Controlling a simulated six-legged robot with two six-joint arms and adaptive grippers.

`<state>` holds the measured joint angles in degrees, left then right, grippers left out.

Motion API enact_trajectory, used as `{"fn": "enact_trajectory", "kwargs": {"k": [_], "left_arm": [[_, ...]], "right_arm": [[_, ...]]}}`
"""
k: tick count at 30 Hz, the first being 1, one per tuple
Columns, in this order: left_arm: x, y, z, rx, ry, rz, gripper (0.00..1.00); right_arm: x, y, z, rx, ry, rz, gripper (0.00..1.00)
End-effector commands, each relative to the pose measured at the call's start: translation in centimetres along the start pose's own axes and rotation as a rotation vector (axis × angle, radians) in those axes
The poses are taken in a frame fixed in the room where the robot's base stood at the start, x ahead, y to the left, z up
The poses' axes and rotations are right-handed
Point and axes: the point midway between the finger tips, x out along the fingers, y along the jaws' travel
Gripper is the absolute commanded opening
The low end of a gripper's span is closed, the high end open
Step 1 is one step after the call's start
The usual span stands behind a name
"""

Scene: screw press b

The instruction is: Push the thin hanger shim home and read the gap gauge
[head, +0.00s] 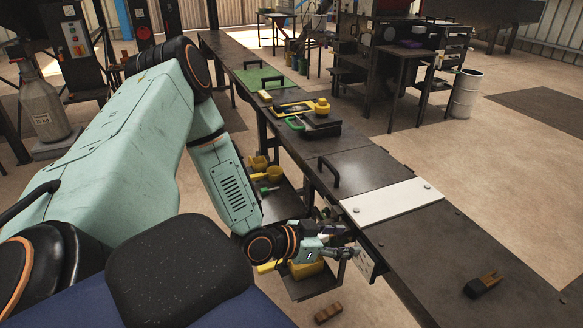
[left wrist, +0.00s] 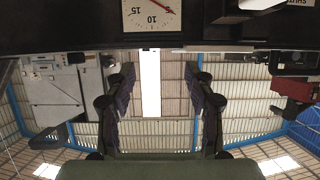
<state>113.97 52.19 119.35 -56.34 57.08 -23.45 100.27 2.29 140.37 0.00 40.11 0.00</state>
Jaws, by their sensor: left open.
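My left gripper (head: 348,250) is at the near side of the dark bench, below its edge, beside a small pale plate (head: 366,262) on the bench's side. In the left wrist view its two dark fingers (left wrist: 158,95) stand wide apart with nothing between them. A gauge (left wrist: 151,14) with a white face, the numbers 10 and 15 and a red needle is at the top of that view, cut off by the frame; its reading is unclear. A thin pale strip (left wrist: 215,49) runs along the dark edge beyond the fingers. I cannot tell whether it is the shim.
A white plate (head: 392,202) with bolts lies across the dark bench (head: 365,165). A dark block with wooden prongs (head: 483,285) lies on the bench at right. A black handle (head: 328,172) stands up from the top. A lower shelf (head: 312,284) holds yellow items. A brown block (head: 327,313) lies below.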

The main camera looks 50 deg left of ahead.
Motion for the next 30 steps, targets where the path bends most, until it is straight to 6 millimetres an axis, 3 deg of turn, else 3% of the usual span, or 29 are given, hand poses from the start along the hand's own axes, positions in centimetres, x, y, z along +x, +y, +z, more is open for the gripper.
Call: {"fn": "enact_trajectory", "kwargs": {"k": [15, 30], "left_arm": [[4.1, 4.7, -5.5, 0.006, 0.002, 0.002, 0.54], [6.7, 7.9, -9.6, 0.009, -0.001, 0.0, 0.54]], "right_arm": [[3.8, 0.0, 0.0, 0.0, 0.0, 0.0, 0.4], [5.5, 0.0, 0.0, 0.0, 0.0, 0.0, 0.4]]}}
